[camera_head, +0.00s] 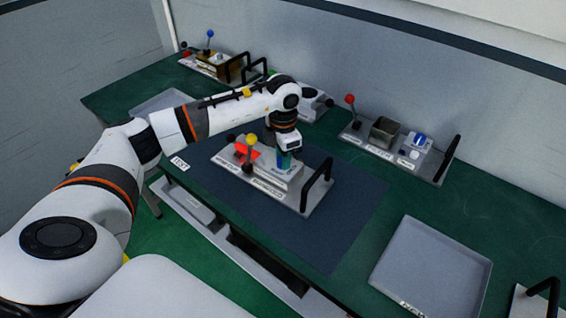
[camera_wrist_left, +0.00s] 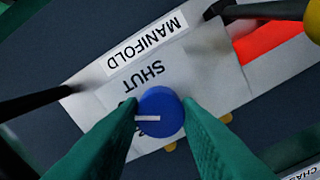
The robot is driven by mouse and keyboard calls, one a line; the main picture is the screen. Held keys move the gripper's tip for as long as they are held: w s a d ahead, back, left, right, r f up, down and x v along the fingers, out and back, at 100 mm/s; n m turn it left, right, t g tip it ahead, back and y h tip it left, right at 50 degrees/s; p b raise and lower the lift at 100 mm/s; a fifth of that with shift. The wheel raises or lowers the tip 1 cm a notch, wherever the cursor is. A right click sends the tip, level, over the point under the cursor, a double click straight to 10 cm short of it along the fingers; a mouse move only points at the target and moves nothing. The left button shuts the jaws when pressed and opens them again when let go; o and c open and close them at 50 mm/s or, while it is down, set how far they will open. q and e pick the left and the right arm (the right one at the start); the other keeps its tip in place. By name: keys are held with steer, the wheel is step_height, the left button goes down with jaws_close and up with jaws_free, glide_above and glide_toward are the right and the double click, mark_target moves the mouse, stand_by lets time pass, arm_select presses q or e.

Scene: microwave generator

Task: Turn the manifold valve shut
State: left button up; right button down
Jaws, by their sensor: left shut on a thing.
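The manifold valve is a round blue knob (camera_wrist_left: 158,112) with a white line, on a pale plate marked MANIFOLD (camera_wrist_left: 145,43). In the left wrist view the line points left, toward a label mostly hidden by a finger. The word SHUT (camera_wrist_left: 143,77) is printed above the knob. My left gripper (camera_wrist_left: 160,110) is shut on the knob, one green finger on each side. In the head view my left gripper (camera_head: 284,163) reaches down onto the module (camera_head: 270,190) on the dark mat; I cannot make out the knob there. My right gripper is not in view.
A yellow-balled lever (camera_head: 250,140) and a red patch (camera_head: 246,151) are left of the gripper. A black handle (camera_head: 318,184) stands to its right. Other modules stand along the wall, one with a red-balled lever (camera_head: 350,99). An empty grey tray (camera_head: 432,268) lies at right.

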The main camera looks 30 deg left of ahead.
arm_select(q)
steer(key=m+b, duration=0.5)
steer(key=m, duration=0.1)
steer(key=shift+f+m, duration=0.15)
steer(key=shift+m, duration=0.15)
steer(key=m+b, duration=0.2)
steer(key=m, duration=0.1)
steer(key=shift+m+b, duration=0.45)
steer(key=shift+m, duration=0.65)
steer(key=shift+r, duration=0.2)
steer(key=o, duration=1)
